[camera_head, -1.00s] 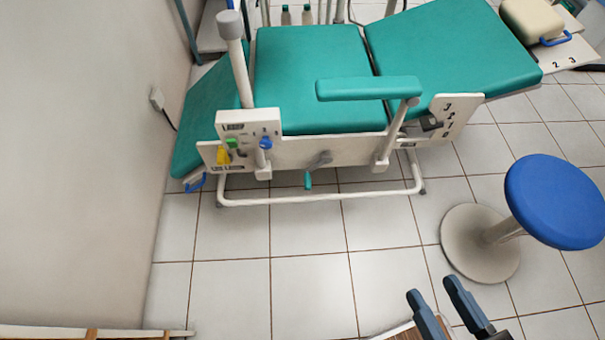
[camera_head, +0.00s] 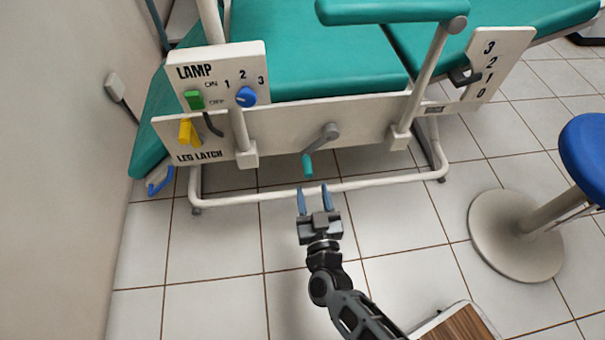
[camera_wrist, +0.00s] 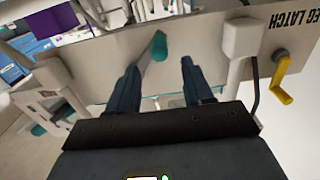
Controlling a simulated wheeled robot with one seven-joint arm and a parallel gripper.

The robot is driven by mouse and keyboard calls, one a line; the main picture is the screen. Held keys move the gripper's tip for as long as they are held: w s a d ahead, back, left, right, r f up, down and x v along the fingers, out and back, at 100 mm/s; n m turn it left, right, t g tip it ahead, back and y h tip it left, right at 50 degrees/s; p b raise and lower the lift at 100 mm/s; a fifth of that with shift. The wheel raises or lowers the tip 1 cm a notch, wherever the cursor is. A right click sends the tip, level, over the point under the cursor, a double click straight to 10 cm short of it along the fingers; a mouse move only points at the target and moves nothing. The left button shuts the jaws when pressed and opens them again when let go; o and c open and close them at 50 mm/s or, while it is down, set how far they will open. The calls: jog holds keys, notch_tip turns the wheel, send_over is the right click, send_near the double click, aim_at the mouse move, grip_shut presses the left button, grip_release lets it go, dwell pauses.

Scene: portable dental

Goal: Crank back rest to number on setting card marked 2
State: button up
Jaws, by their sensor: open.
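The crank is a grey arm (camera_head: 322,137) on the chair's side panel, with a teal handle (camera_head: 307,165) hanging at its lower left end. My gripper (camera_head: 313,190) is open and empty, just below and in front of the handle. In the wrist view the teal handle (camera_wrist: 160,47) shows beyond and between my open fingers (camera_wrist: 158,75), apart from them. The back rest scale plate (camera_head: 497,62) at the right reads 0 to 3, with a dark pointer (camera_head: 465,76) between about 1 and 2. The setting card marked 2 is not identifiable now.
The lamp panel (camera_head: 218,70) with green switch and blue knob, and the yellow leg latch (camera_head: 187,132), sit left of the crank. A white frame bar (camera_head: 360,183) runs low beneath it. A blue stool (camera_head: 587,150) stands at right.

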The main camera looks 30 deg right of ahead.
aim_at(309, 177)
jog(key=shift+w+d+f, duration=0.15)
jog(key=shift+w+f, duration=0.2)
jog(key=shift+w, duration=0.1)
jog(key=shift+b+x, duration=1.1)
jog(key=shift+x, duration=2.75)
jog(key=shift+c, duration=0.5)
grip_shut()
